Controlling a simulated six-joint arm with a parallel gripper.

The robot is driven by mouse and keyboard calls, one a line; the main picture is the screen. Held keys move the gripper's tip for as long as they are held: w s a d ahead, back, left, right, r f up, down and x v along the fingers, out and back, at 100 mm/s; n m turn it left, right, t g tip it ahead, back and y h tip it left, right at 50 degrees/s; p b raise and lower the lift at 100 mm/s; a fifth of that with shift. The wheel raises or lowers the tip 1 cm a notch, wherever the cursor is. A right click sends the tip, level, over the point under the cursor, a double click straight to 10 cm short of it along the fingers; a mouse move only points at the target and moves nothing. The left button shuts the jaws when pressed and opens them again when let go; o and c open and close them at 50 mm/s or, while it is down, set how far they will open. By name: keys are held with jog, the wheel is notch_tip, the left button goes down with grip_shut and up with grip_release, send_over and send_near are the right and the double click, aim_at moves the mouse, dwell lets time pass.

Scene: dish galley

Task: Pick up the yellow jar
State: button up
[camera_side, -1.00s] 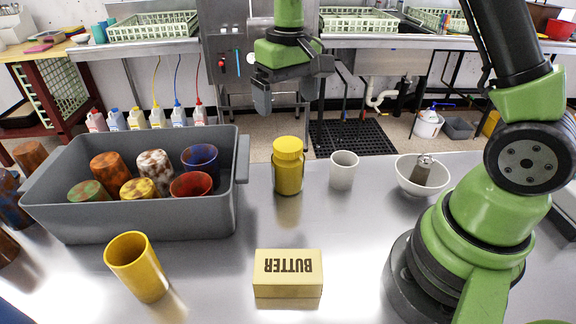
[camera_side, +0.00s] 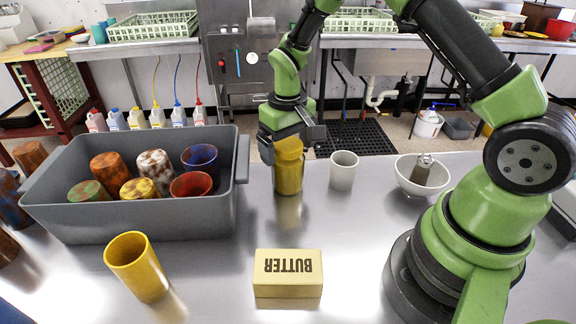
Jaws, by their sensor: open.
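The yellow jar (camera_side: 289,178) stands upright on the metal counter, right of the grey bin, with a yellow lid. My gripper (camera_side: 283,152) is at the jar's upper part, pointing down, with a dark finger on the left side of the lid and the gripper body partly covering the jar's top. The jaws are open. The far finger is hard to make out, and I cannot tell whether either finger touches the jar.
The grey bin (camera_side: 140,222) with several cups stands left of the jar. A white cup (camera_side: 343,172) is close on the right, then a white bowl (camera_side: 407,186) holding a shaker. A butter box (camera_side: 288,274) and a yellow cup (camera_side: 138,267) stand in front.

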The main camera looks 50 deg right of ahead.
jog(key=shift+c, duration=0.4)
jog(key=c, duration=1.5)
